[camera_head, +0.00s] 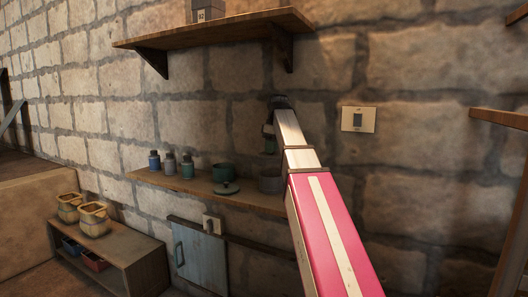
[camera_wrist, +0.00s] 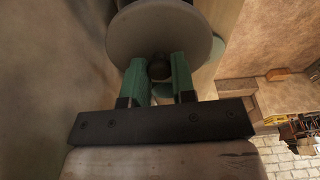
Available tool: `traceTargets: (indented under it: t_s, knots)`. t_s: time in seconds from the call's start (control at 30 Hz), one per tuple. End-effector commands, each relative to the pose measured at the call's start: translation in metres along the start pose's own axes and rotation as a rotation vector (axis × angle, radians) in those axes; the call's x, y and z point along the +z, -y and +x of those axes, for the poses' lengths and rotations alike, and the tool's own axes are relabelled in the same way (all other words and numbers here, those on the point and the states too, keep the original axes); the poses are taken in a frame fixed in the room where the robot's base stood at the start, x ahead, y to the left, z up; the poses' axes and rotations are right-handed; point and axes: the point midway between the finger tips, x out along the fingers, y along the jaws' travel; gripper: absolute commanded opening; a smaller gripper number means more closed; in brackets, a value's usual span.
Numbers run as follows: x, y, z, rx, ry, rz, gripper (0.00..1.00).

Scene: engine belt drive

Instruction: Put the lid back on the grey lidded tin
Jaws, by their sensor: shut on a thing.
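In the wrist view my gripper (camera_wrist: 159,67) is shut on the dark knob of a round grey lid (camera_wrist: 165,36), with one green finger on each side. The lid's broad face fills the upper middle of that view. In the head view my gripper (camera_head: 269,141) is above the right part of the lower shelf, partly hidden by my arm. The grey tin (camera_head: 269,183) stands on that shelf below the gripper, its right side hidden by my arm. The held lid is apart from the tin in the head view.
A green pot (camera_head: 222,173) stands left of the grey tin, with a green lid (camera_head: 226,188) lying in front of it. Several small bottles (camera_head: 170,163) stand farther left on the lower shelf (camera_head: 205,187). An upper shelf (camera_head: 215,32) hangs above; a switch plate (camera_head: 358,119) is at right.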

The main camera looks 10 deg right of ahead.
Motion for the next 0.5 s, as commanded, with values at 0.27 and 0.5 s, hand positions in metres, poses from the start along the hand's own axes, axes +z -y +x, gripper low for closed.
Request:
traceTargets:
  t_s: [0.27,0.5]
  knots:
    - [0.003,-0.001,0.007,-0.001,0.0,-0.001,0.01]
    - [0.005,-0.001,0.025,-0.001,0.001,0.0,0.01]
